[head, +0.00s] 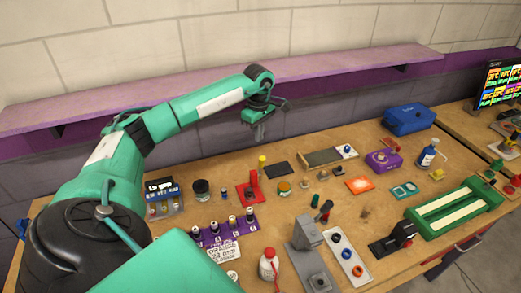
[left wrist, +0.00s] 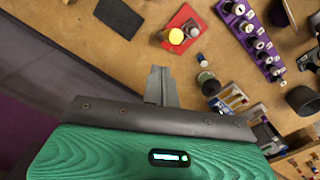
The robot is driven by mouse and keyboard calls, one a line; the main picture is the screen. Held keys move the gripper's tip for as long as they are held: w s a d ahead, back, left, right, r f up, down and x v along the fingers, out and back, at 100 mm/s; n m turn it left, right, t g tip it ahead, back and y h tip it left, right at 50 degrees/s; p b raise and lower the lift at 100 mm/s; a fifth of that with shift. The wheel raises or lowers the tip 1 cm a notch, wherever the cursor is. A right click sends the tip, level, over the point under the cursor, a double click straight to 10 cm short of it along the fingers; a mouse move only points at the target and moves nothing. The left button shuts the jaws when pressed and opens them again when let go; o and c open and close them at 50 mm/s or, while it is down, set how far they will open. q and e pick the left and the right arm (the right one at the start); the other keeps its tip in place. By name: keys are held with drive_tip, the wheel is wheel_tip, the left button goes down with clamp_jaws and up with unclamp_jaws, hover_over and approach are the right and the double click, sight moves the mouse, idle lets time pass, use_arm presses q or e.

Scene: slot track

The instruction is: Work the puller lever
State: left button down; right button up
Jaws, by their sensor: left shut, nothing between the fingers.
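My left gripper (head: 259,133) hangs from the green arm above the back of the wooden bench (head: 215,170), with its fingers shut and empty. In the left wrist view its closed fingers (left wrist: 161,86) point over bare wood, apart from every object. No part is plainly marked as the puller lever. A grey upright fixture (head: 307,233) stands at the front middle, with a dark handle (head: 325,207) beside its top. A black fixture with a raised arm (head: 402,233) stands to its right. Both are well away from the gripper. My right gripper is not in view.
A red plate (head: 255,193) with a yellow-capped post stands near the gripper; the red plate (left wrist: 184,30) also shows in the left wrist view. A purple rack (head: 221,231) is at the front left, a green slotted track (head: 455,207) at the right. A shelf (head: 200,82) runs behind.

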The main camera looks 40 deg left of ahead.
use_arm(q)
drive_tip(key=shift+w+a+r+p, duration=0.2)
drive_tip(key=shift+a+r+p, duration=0.15)
drive_tip(key=shift+r, duration=0.4)
drive_tip(key=shift+w+a+r+p, duration=0.25)
drive_tip(key=shift+a+r, duration=0.2)
drive_tip(key=shift+r, duration=0.25)
